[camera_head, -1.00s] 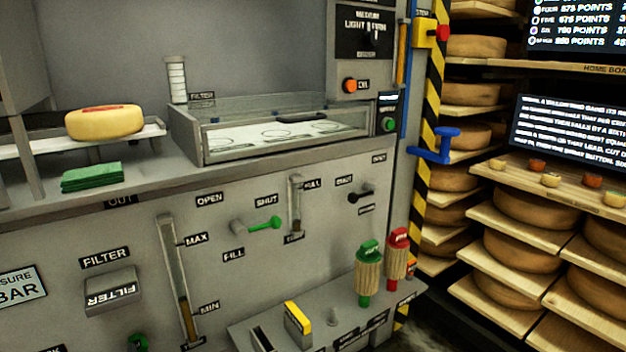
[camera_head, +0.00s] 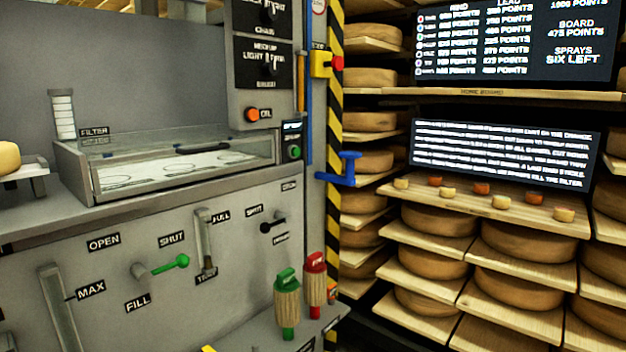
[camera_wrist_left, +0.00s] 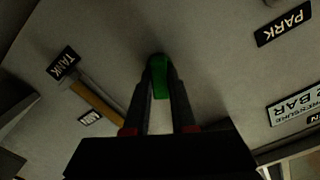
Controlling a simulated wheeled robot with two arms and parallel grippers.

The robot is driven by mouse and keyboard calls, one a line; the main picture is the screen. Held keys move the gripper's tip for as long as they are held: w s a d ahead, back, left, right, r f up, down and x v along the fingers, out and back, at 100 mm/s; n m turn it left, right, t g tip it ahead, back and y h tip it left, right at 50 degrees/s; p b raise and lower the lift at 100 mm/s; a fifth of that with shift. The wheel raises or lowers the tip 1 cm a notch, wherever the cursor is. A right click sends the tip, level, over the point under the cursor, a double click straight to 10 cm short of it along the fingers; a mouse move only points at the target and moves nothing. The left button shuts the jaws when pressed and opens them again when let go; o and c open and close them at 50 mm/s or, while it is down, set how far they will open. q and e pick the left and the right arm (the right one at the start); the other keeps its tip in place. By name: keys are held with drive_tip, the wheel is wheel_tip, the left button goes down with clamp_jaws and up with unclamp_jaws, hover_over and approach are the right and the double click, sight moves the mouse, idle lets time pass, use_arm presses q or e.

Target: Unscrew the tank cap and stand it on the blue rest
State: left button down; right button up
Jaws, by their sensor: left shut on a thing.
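My left gripper (camera_wrist_left: 158,100) shows only in the left wrist view. Its two fingers are closed on a small green part (camera_wrist_left: 159,72) in front of the grey panel. The fingers hide some of this part, and I cannot tell whether it is the tank cap or a handle. A blue bracket (camera_head: 345,170), possibly the blue rest, sticks out by the striped post in the head view. I see no clearly identifiable tank cap. My right gripper is out of view.
The grey machine panel (camera_head: 120,280) carries a green-tipped lever (camera_head: 172,265). Green-topped (camera_head: 287,300) and red-topped (camera_head: 315,280) handles stand on a low ledge. A sight tube (camera_wrist_left: 98,101) lies beside the TANK label. Cheese shelves (camera_head: 430,265) fill the right side.

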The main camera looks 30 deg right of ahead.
use_arm(q)
drive_tip(key=c, duration=0.7)
unclamp_jaws()
drive_tip(key=shift+o, duration=0.2)
drive_tip(key=shift+s, duration=0.1)
drive_tip(key=p+v, duration=0.2)
drive_tip(key=v, duration=1.5)
drive_tip(key=shift+s, duration=0.1)
drive_tip(key=shift+c, duration=0.3)
